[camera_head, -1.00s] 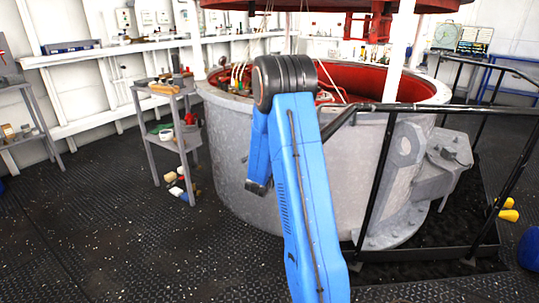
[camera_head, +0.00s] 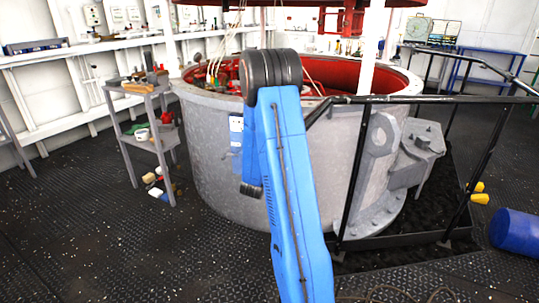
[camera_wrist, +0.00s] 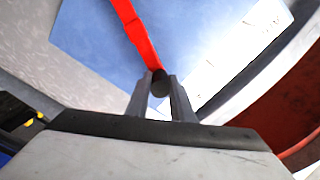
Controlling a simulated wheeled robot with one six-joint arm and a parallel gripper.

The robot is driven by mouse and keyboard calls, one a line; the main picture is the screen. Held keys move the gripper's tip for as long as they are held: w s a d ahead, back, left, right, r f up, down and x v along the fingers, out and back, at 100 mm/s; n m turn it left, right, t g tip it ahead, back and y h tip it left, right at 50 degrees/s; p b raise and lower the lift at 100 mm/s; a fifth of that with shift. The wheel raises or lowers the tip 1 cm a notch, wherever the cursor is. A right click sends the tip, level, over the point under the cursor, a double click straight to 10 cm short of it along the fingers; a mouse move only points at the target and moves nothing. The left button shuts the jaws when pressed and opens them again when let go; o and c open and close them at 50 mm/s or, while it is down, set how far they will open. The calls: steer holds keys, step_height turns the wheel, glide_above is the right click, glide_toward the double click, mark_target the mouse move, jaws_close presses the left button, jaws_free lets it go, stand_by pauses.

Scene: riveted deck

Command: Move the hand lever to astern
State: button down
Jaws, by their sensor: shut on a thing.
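The hand lever is a red bar (camera_wrist: 137,35) with a dark round knob (camera_wrist: 160,85) at its near end, in the wrist view. It runs from the top edge down to my gripper (camera_wrist: 160,80). My gripper's two grey fingers are shut on the knob, one on each side. Behind the lever is a blue panel (camera_wrist: 100,40) with a bright white area at its right. Any astern marking is not readable. In the head view a small blue and white panel (camera_head: 236,125) shows on the grey drum, left of my blue arm. The lever and fingers cannot be made out there.
A large grey drum (camera_head: 215,150) with a red inside stands in front of me. A black handrail (camera_head: 420,99) runs along its right. A grey shelf trolley (camera_head: 125,140) stands left, a blue barrel (camera_head: 516,233) right. The deck at lower left is clear.

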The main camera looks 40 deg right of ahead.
steer(key=shift+s+d+f, duration=0.1)
steer(key=shift+s+f, duration=0.05)
steer(key=shift+s, duration=0.05)
steer(key=c, duration=1.6)
jaws_free()
steer(key=shift+o, duration=0.2)
steer(key=shift+s+a, duration=0.1)
steer(key=shift+a, duration=0.25)
steer(key=v, duration=1.1)
steer(key=shift+s+a, duration=0.1)
